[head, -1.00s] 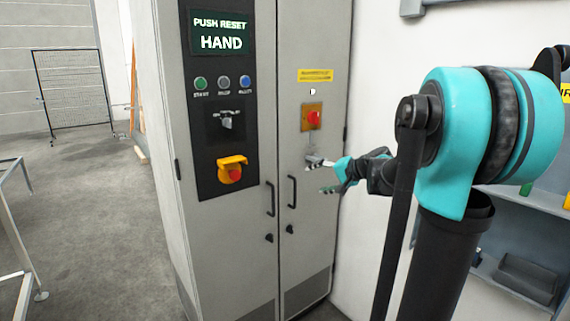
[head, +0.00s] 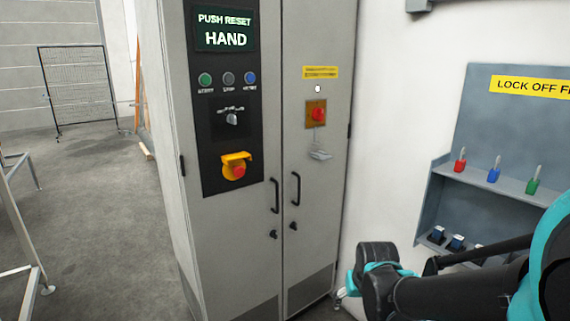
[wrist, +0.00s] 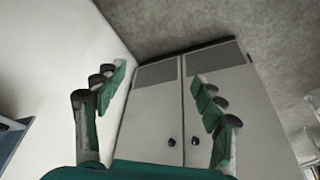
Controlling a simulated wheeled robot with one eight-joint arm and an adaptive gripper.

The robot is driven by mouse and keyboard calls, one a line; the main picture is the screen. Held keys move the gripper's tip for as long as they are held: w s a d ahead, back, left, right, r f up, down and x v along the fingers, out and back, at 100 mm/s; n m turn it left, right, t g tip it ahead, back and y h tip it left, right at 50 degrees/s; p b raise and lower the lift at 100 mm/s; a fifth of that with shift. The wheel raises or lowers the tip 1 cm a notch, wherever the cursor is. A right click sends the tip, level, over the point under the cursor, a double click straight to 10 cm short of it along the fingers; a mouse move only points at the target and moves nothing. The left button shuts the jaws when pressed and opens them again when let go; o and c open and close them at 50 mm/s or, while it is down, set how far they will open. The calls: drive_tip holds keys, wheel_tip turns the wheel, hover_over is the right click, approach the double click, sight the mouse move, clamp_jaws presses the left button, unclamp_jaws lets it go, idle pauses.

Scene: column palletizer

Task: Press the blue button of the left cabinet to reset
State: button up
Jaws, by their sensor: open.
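The cabinet (head: 268,235) stands left of centre in the head view. Its black panel has a blue button (head: 250,78) at the right end of a row, beside a dark grey and a green button (head: 205,80). The display (head: 225,28) above reads "PUSH RESET" and "HAND". My gripper (wrist: 160,88) is open and empty in the wrist view, with the lower cabinet doors beyond its fingers. In the head view it is low and right of the cabinet, mostly hidden behind my wrist, well below the button.
A selector switch (head: 231,118) and a yellow-shrouded red knob (head: 235,168) sit below the buttons. The right door has a red switch (head: 317,114) with a grey item (head: 320,153) hanging beneath. A lock-off station (head: 480,187) is on the right wall. Floor at left is partly clear.

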clamp_jaws()
idle(0.3)
idle(1.2)
